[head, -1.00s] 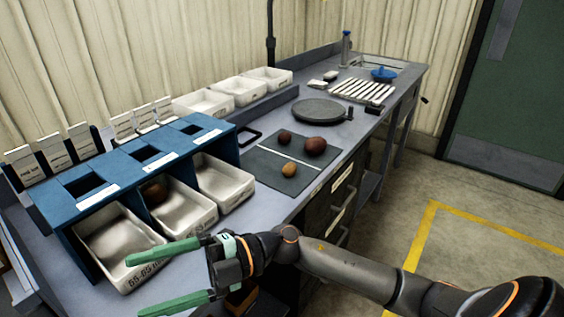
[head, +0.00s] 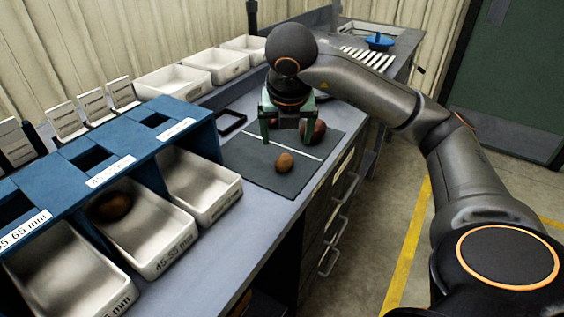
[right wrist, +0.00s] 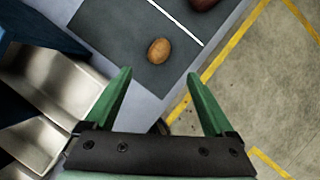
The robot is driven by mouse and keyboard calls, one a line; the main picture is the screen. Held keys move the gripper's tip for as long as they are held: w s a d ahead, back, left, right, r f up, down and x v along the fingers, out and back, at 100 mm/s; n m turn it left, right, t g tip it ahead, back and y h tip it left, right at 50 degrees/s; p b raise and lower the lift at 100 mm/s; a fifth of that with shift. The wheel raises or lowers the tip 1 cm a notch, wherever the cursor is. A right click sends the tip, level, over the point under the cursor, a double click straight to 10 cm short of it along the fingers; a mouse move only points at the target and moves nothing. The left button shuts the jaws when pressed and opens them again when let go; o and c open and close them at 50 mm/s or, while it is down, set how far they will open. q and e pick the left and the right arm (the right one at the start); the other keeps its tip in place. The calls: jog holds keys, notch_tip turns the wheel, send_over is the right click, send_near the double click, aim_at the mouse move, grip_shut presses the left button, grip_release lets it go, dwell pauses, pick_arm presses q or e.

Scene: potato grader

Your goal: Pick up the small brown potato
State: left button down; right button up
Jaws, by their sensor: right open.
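A small tan-brown potato (head: 285,162) lies on the dark mat (head: 262,177), on the near side of its white line. It also shows in the right wrist view (right wrist: 159,50), ahead of the fingers and apart from them. A larger reddish-brown potato (head: 318,131) lies past the line, partly covered by my right gripper; its edge shows at the top of the right wrist view (right wrist: 203,4). My right gripper (head: 284,138) is open and empty above the mat, fingers pointing down. My left gripper is out of view.
A blue grader rack (head: 100,160) with white bins stands at the left; one potato (head: 111,206) lies in its middle bin. White trays (head: 172,80) line the back. A black frame (head: 230,121) lies beside the mat. The bench's front strip is clear.

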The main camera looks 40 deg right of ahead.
jog(key=b, duration=0.1)
send_over(284, 159)
jog(key=s+a, duration=0.2)
jog(key=f, duration=0.4)
jog(key=shift+s+d+f, duration=0.2)
jog(key=shift+f, duration=0.05)
jog(key=shift+w+d+f, duration=0.15)
jog(key=shift+w+f, duration=0.05)
jog(key=shift+f, duration=0.25)
jog(key=x, duration=0.5)
jog(key=shift+w+f+b, duration=0.1)
jog(key=shift+w+b, duration=0.1)
jog(key=shift+b, duration=0.1)
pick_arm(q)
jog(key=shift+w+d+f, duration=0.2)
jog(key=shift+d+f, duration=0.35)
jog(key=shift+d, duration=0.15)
pick_arm(e)
grip_shut()
